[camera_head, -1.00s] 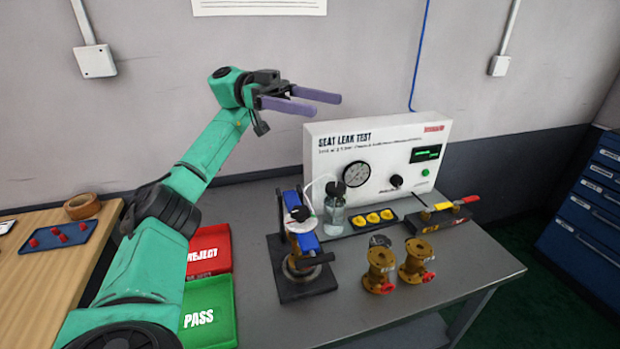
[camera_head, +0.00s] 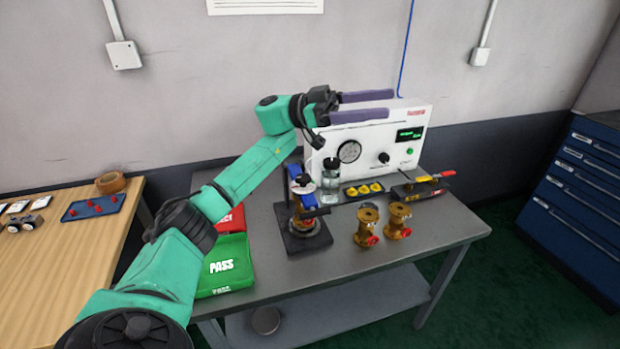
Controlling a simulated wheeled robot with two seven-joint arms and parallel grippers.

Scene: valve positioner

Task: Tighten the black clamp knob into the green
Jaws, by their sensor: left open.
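The black clamp knob (camera_head: 302,179) sits on top of the clamp fixture (camera_head: 302,222), above a small pale dial with some red on it. No green mark on the dial can be made out at this size. The fixture has blue arms and a black base, and stands upright on the grey bench. My left gripper (camera_head: 391,105) has purple fingers, spread apart and empty. It is above and to the right of the knob, in front of the upper part of the white test box, apart from the knob. My right gripper is not in view.
The white seat leak test box (camera_head: 405,146) stands behind. A glass bottle (camera_head: 330,184) is close right of the fixture. Two brass valves (camera_head: 368,226) stand further right, near yellow parts in a black tray (camera_head: 348,197). A green PASS tray (camera_head: 222,265) and red tray lie left.

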